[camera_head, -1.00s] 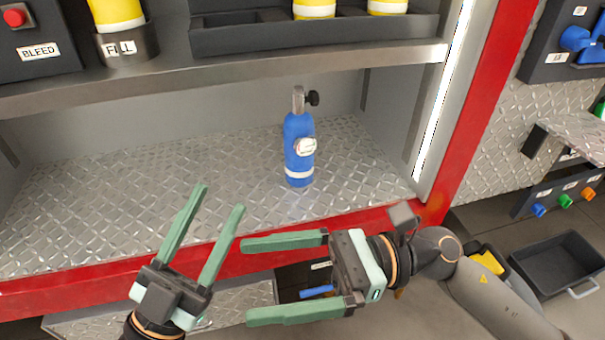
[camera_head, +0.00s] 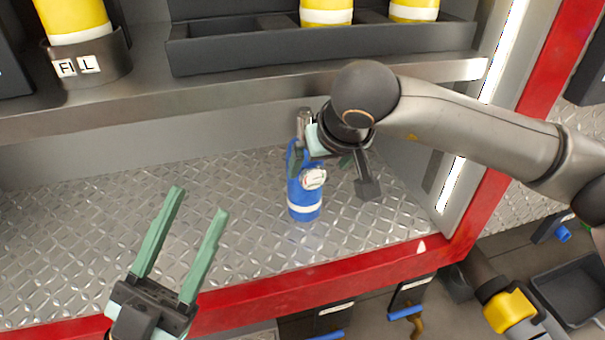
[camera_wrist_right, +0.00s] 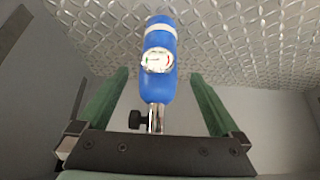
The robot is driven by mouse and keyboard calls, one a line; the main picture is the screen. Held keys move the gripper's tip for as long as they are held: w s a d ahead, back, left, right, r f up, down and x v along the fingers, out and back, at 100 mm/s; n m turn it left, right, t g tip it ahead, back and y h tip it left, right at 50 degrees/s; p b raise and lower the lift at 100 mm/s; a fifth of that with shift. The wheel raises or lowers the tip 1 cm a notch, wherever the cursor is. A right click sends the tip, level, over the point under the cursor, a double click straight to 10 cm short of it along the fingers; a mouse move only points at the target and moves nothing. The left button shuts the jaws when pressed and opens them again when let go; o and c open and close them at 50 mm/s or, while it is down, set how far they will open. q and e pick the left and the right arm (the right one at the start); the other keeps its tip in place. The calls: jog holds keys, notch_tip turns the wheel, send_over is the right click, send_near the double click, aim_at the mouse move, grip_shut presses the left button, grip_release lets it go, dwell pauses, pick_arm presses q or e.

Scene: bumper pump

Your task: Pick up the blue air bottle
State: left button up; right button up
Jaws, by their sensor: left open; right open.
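The blue air bottle (camera_head: 304,200) stands upright on the metal tread-plate floor of the compartment, with a white band and a round gauge. In the head view my right gripper (camera_head: 322,150) is at the bottle's upper part, and my wrist hides some of its neck and valve. In the right wrist view the bottle (camera_wrist_right: 158,82) lies between the two open green fingers (camera_wrist_right: 158,95), with gaps on both sides. Its gauge, metal neck and black knob show there. My left gripper (camera_head: 190,230) is open and empty, in front of the bottle to the left.
A shelf (camera_head: 230,95) runs above the bottle, carrying a dark tray (camera_head: 220,58) and yellow cylinders (camera_head: 75,18). The red front edge (camera_head: 340,268) and a lit right post (camera_head: 480,140) bound the compartment. The tread-plate floor left of the bottle is clear.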

aim_at(313, 178)
jog(key=b+x, duration=0.2)
jog(key=x, duration=0.4)
jog(key=shift+w+f, duration=0.15)
jog(key=shift+f, duration=0.1)
jog(key=shift+w+a+r+b+x, duration=0.15)
jog(key=shift+b+x, duration=0.2)
jog(key=shift+x, duration=0.6)
jog(key=shift+w+a+r+b+x, duration=0.1)
jog(key=shift+w+b+x, duration=0.2)
jog(key=shift+x, duration=0.65)
jog(key=shift+w+a+r+b+x, duration=0.1)
jog(key=shift+b+x, duration=0.3)
jog(key=shift+x, duration=0.6)
jog(key=shift+d, duration=0.1)
grip_shut()
jog(key=shift+r, duration=0.3)
